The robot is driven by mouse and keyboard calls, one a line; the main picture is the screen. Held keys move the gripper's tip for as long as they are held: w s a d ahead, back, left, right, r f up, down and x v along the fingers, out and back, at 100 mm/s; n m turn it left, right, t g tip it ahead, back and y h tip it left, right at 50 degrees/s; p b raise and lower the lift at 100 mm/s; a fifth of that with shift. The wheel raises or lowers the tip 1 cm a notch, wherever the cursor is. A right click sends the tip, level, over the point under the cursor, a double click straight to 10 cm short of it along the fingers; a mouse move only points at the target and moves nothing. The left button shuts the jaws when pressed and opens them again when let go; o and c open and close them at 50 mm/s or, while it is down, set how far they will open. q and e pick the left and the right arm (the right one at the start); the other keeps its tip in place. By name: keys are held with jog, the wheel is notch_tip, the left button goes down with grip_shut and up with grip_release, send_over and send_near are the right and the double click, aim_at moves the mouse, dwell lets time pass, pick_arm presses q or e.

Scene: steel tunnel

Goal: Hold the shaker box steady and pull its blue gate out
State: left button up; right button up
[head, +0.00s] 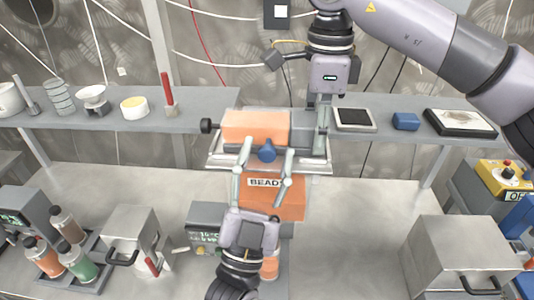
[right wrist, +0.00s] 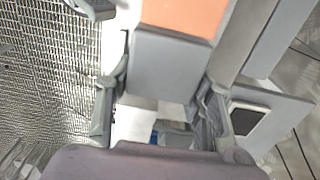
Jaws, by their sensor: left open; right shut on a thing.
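The shaker box (head: 256,125) is orange with grey ends and lies level over a pale tray. Its blue gate knob (head: 267,151) faces the front. My left gripper (head: 265,160) comes up from the front, open, one finger to each side of the blue knob; I cannot tell whether they touch it. My right gripper (head: 322,135) comes down from above and is shut on the box's right grey end. In the right wrist view its fingers (right wrist: 162,88) sit on both sides of the grey end, beside the orange part. The gate's plate is hidden.
An orange bin labelled BEADS (head: 285,203) stands below the box. A shelf (head: 200,117) behind holds cups, a tablet (head: 354,118) and a blue block (head: 405,121). Grey cases stand on the bench at left (head: 132,228) and right (head: 455,250). The bench right of the bin is clear.

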pick_arm(q)
jog(key=shift+w+r, duration=0.2)
jog(key=shift+w, duration=0.05)
jog(key=shift+c, duration=0.3)
grip_shut()
dwell(0.5)
